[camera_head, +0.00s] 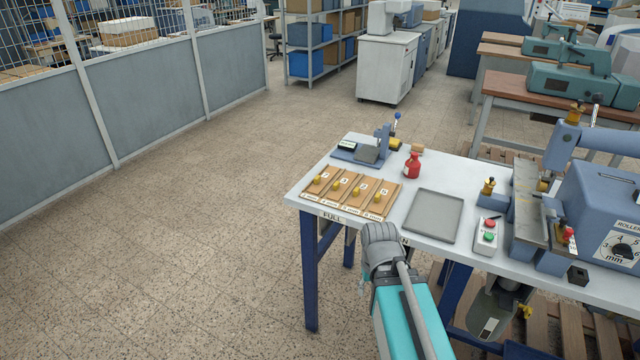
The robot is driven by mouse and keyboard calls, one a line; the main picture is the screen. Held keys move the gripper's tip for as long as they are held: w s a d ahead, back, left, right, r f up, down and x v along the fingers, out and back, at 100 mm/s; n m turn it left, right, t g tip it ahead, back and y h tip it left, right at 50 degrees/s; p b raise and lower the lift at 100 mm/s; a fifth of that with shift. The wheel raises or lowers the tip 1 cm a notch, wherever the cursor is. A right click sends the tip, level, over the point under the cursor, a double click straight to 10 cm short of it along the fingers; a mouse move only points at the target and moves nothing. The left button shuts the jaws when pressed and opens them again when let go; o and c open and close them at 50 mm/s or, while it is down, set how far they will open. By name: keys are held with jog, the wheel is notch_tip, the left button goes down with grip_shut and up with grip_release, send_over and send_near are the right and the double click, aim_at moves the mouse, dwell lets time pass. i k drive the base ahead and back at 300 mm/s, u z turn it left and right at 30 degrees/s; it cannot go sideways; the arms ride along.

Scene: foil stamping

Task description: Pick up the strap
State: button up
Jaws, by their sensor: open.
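I cannot pick out a strap for sure in the head view. My turquoise and grey arm reaches up from the bottom edge to the front edge of the white-topped workbench (405,238). Its grey rounded end covers part of that edge. Four numbered wooden compartments with brass knobs (357,192) sit at the bench's left end, above a label reading "FULL". An empty shallow grey tray (433,215) lies to their right.
A button box (487,236) and a blue roller machine (605,205) fill the right. Open speckled floor (200,230) lies left, bounded by a grey partition (150,100).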

aim_at(320, 181)
jog(key=u, duration=0.5)
jog(key=k, duration=1.3)
jog(key=u, duration=0.2)
jog(key=i, duration=1.1)
jog(key=z, duration=0.5)
jog(key=i, duration=0.9)
jog(key=z, duration=0.05)
